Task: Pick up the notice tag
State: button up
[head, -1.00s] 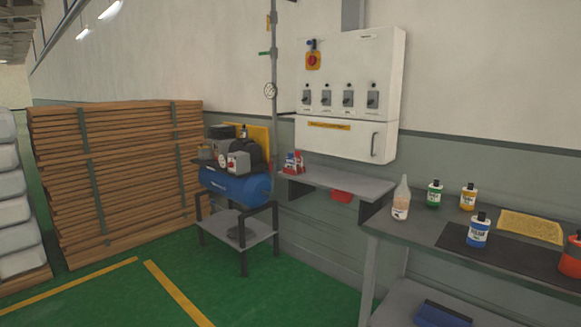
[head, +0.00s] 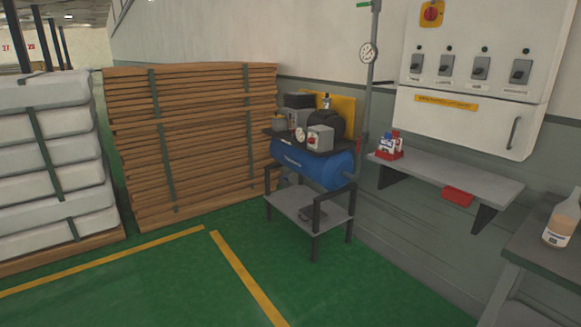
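I cannot make out a notice tag for certain in the head view. A small red holder (head: 390,153) with white, blue and red items stands on the grey wall shelf (head: 450,177). The items are too small to tell whether one is a tag. A flat red thing (head: 458,197) shows at the shelf's front underside. My gripper is not in view.
A blue compressor (head: 315,165) on a metal stand (head: 310,210) is left of the shelf. A switch cabinet (head: 470,90) hangs above the shelf. A workbench (head: 545,245) with a bottle (head: 562,220) is at right. Stacked boards and wrapped mattresses line the left. Green floor is clear.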

aim_at(387, 144)
jog(key=i+z, duration=0.1)
jog(key=i, duration=0.35)
jog(key=i+j+z, duration=0.15)
jog(key=i, duration=0.3)
jog(key=i+j+z, duration=0.1)
jog(key=i, duration=0.35)
jog(key=i+j+z, duration=0.15)
jog(key=i, duration=0.3)
